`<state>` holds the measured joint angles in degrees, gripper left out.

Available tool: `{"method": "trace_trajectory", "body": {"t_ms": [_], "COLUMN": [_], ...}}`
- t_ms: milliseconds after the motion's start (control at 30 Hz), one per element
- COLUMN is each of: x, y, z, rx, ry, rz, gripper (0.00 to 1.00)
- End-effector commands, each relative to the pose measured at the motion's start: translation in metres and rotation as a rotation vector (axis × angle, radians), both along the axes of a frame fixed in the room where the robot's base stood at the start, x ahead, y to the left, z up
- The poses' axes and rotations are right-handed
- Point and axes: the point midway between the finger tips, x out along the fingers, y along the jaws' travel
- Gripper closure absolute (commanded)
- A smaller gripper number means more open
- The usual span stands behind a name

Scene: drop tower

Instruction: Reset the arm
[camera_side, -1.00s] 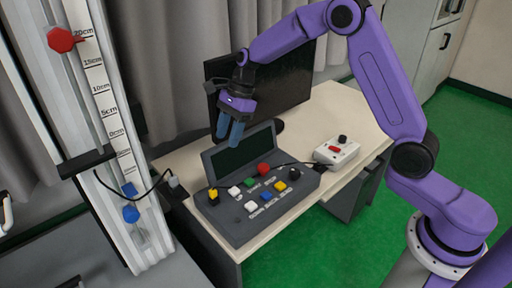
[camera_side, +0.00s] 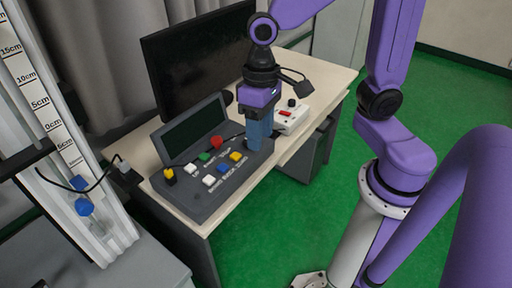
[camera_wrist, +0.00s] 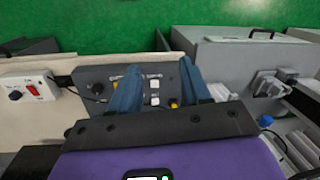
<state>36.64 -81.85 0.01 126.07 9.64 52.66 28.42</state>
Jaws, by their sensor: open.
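My purple gripper (camera_side: 256,138) points down over the right end of the grey control panel (camera_side: 205,205). Its two blue fingers look apart and empty in the wrist view (camera_wrist: 158,82). The panel carries a red button (camera_side: 216,142), a green one (camera_side: 204,156), a blue one (camera_side: 222,168), white ones and yellow ones (camera_side: 235,157). In the side view the fingers hide the panel's right end. In the wrist view a black knob (camera_wrist: 97,88) shows left of the fingers. I cannot tell whether the fingertips touch the panel.
A dark monitor (camera_side: 195,60) stands behind the panel on the desk (camera_side: 320,75). A white box (camera_side: 291,116) with a red switch and black knob sits right of the gripper. The drop tower (camera_side: 45,130) with its scale stands at left; a cable runs from it.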

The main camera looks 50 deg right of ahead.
Motion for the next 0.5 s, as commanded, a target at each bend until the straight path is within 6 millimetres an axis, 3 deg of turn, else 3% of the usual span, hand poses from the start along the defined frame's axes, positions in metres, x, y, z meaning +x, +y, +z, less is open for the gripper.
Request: {"method": "trace_trajectory", "body": {"t_ms": [200, 333, 500], "x": [-0.061, -0.088, -0.107], "y": [-0.034, -0.053, -0.069], "z": [0.000, -0.002, -0.006], "rx": [-0.024, -0.037, -0.050], "ry": [-0.076, -0.111, -0.139], "rz": [0.442, 0.667, 0.851], "gripper": [0.53, 0.53, 0.53]}}
